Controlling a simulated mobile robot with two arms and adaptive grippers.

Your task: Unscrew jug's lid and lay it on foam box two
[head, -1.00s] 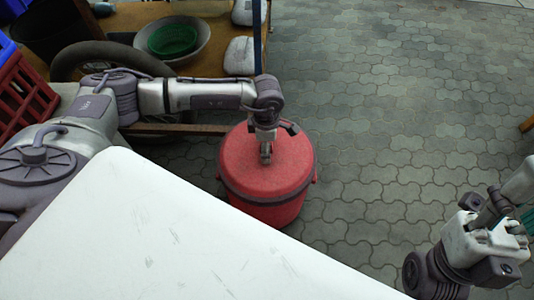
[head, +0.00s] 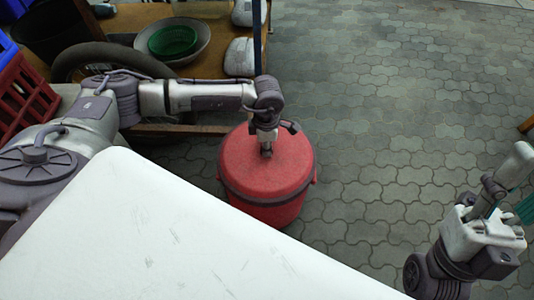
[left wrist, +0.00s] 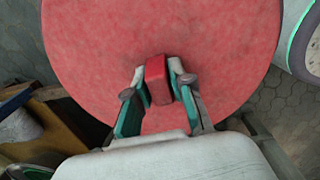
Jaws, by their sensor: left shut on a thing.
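The red jug (head: 265,195) stands on the paved floor beyond the white surface. Its round red lid (head: 292,150) is on top, with a dark band below it. My left gripper (head: 266,153) points down at the lid's middle. In the left wrist view its teal-padded fingers (left wrist: 160,83) are shut on the lid's red block-shaped knob (left wrist: 156,80). My right gripper (head: 515,185) is at the right edge, partly cut off, apart from the jug; its opening is unclear. Two pale blocks, one near (head: 240,57) and one far (head: 247,12), lie on the wooden table; I cannot tell which is foam box two.
The wooden table (head: 215,62) holds a bowl (head: 200,48) with a green bowl (head: 172,40) inside. A blue post (head: 257,40) rises at its edge. A red crate (head: 22,95) and a tyre (head: 75,62) are at left. Paving right of the jug is clear.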

